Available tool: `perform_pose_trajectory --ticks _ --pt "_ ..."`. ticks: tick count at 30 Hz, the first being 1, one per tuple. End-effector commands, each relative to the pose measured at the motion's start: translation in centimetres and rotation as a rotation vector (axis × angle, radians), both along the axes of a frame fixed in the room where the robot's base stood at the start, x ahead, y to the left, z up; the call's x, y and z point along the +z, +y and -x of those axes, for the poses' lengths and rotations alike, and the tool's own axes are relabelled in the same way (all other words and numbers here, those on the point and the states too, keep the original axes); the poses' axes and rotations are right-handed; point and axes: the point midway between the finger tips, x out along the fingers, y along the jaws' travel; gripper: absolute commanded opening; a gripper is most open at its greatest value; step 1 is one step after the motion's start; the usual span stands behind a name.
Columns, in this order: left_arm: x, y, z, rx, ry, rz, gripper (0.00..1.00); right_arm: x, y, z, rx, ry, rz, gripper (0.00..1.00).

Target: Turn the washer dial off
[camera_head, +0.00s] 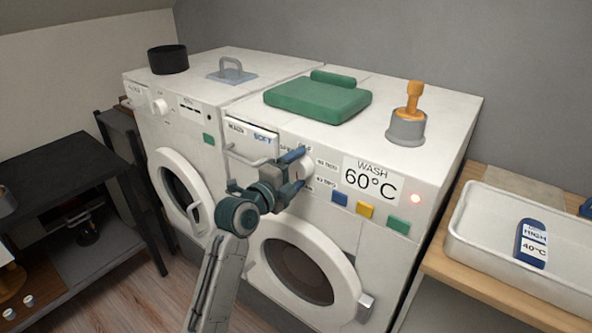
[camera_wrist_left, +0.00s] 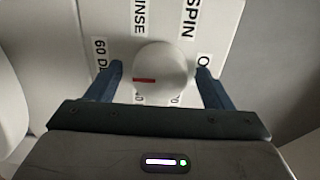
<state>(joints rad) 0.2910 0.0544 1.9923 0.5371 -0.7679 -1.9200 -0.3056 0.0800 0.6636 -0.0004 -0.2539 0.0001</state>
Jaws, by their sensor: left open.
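The washer dial (camera_head: 308,166) is a round white knob on the front panel of the right-hand machine. In the left wrist view the dial (camera_wrist_left: 170,65) has a red mark on its left side, pointing left in the picture. Labels around it read "60 D", "RINSE", "SPIN" and one starting with "O", partly hidden by a finger. My left gripper (camera_head: 300,168) is open, its two blue fingers on either side of the dial. In the wrist view small gaps seem to show between the fingers and the knob. My right gripper is not in view.
A drawer handle (camera_head: 250,157) is close on the left, the round door (camera_head: 347,290) below. A green folded cloth (camera_head: 318,98) lies on top.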

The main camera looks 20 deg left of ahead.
Motion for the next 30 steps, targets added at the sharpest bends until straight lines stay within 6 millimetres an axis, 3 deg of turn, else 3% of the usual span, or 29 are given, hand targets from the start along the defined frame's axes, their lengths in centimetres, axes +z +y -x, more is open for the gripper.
perform_pose_trajectory --ticks 2,8,20,30 --pt "-0.01 0.02 0.02 0.0 0.0 0.0 0.7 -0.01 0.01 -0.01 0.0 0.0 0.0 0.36" --pt "-0.02 0.02 0.03 0.0 0.0 0.0 0.31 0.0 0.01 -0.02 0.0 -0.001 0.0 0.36" --pt "-0.04 0.03 0.04 0.0 0.022 0.059 0.3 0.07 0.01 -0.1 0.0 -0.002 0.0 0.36" --pt "-0.05 0.03 0.05 0.0 0.111 0.298 0.3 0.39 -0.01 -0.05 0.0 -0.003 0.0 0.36"
